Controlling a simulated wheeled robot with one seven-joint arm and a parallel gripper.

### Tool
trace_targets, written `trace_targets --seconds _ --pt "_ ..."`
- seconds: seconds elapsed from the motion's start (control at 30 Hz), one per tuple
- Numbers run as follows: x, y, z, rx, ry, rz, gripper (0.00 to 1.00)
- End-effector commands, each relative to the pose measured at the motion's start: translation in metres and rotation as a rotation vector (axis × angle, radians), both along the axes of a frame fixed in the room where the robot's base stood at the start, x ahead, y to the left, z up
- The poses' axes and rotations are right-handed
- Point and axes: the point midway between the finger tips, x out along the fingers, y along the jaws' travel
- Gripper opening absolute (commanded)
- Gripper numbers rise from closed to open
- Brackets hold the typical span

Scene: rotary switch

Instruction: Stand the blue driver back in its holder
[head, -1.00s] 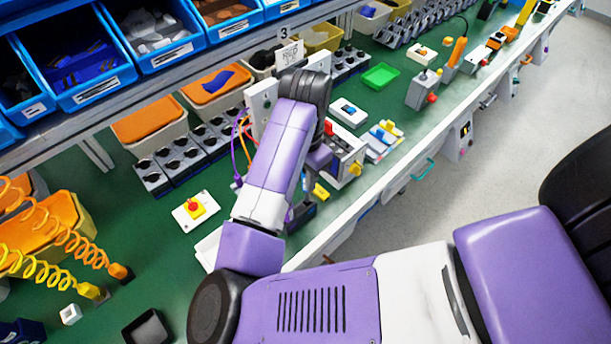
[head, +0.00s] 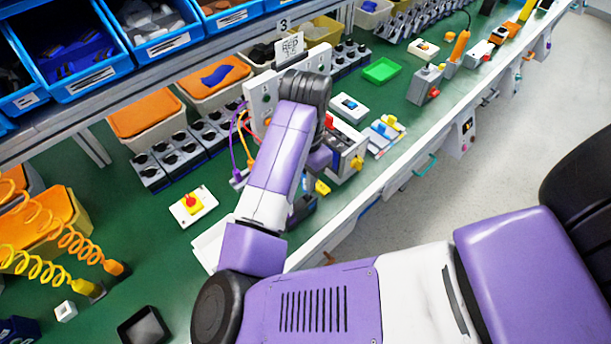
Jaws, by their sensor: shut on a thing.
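My gripper (head: 313,184) points down low over the front part of the green bench, mostly hidden behind my purple forearm. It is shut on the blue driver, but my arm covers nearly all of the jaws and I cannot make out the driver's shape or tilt. The driver's holder cannot be told apart with certainty among the parts around the gripper. A grey-white box with a red part and a yellow part (head: 346,150) stands just right of the gripper. A small yellow piece (head: 322,187) shows close beside the jaws.
Blue bins (head: 75,60) hang above. The bench's front edge (head: 400,172) runs close to the gripper.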

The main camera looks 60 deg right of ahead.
Motion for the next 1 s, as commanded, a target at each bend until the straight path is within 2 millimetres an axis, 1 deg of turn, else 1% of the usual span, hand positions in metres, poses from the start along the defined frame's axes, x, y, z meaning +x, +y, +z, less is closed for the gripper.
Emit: trace_targets --seconds 1.0 --pt "0.000 0.000 -0.029 -0.001 0.001 0.000 0.00"
